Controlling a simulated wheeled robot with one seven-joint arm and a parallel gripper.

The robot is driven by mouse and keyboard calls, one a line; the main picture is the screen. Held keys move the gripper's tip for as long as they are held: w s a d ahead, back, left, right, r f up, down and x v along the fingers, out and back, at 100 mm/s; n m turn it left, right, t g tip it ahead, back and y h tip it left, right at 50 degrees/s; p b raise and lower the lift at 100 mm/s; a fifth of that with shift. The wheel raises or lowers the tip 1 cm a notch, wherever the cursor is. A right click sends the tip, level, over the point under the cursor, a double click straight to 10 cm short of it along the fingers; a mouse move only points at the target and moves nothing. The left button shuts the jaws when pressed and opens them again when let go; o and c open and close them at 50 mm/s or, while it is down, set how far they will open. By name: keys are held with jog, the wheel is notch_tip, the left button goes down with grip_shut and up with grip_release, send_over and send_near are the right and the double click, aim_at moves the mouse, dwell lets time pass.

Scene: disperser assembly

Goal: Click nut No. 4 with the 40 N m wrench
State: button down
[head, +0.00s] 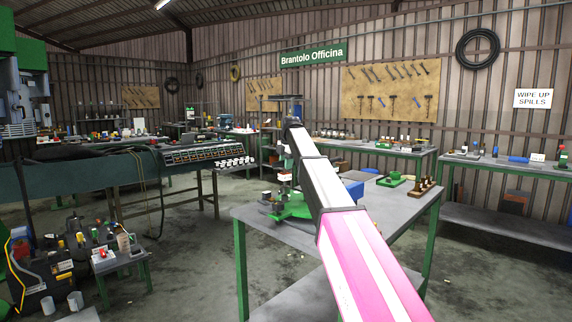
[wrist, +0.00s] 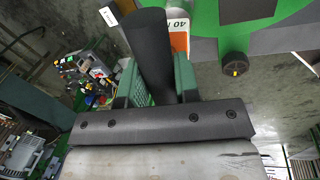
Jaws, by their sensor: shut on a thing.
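In the wrist view my gripper (wrist: 156,78) is shut around the black handle of the wrench (wrist: 153,45). An orange and white label on the wrench (wrist: 179,38) reads "40" and is partly cut off. The wrench's working end is out of sight. In the head view the disperser assembly (head: 292,208), with a green base, stands on the grey table, partly behind my arm. A green part (wrist: 290,35) fills the upper right of the wrist view, with a dark round piece (wrist: 235,65) bearing a yellow mark. I cannot make out nut No. 4 or its number.
The grey table (head: 262,217) has green legs. A blue box (head: 352,189), a green tray (head: 391,181) and a wooden rack with several brown pieces (head: 424,189) are on it. A low stand with small bottles (head: 118,252) is at the left. The floor between is open.

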aim_at(286, 173)
jog(key=shift+f, duration=1.6)
jog(key=shift+s+m, duration=0.1)
jog(key=shift+m, duration=1.6)
jog(key=shift+s+m+t+h, duration=0.1)
jog(key=shift+m+t+h, duration=0.35)
jog(key=shift+m, duration=1.55)
jog(key=shift+s+m+g+h, duration=0.1)
jog(key=shift+m+g+h, duration=0.35)
jog(key=shift+m, duration=1.45)
jog(key=shift+m+h, duration=0.4)
jog(key=shift+m, duration=1.5)
jog(key=shift+n, duration=0.3)
jog(key=shift+r, duration=0.15)
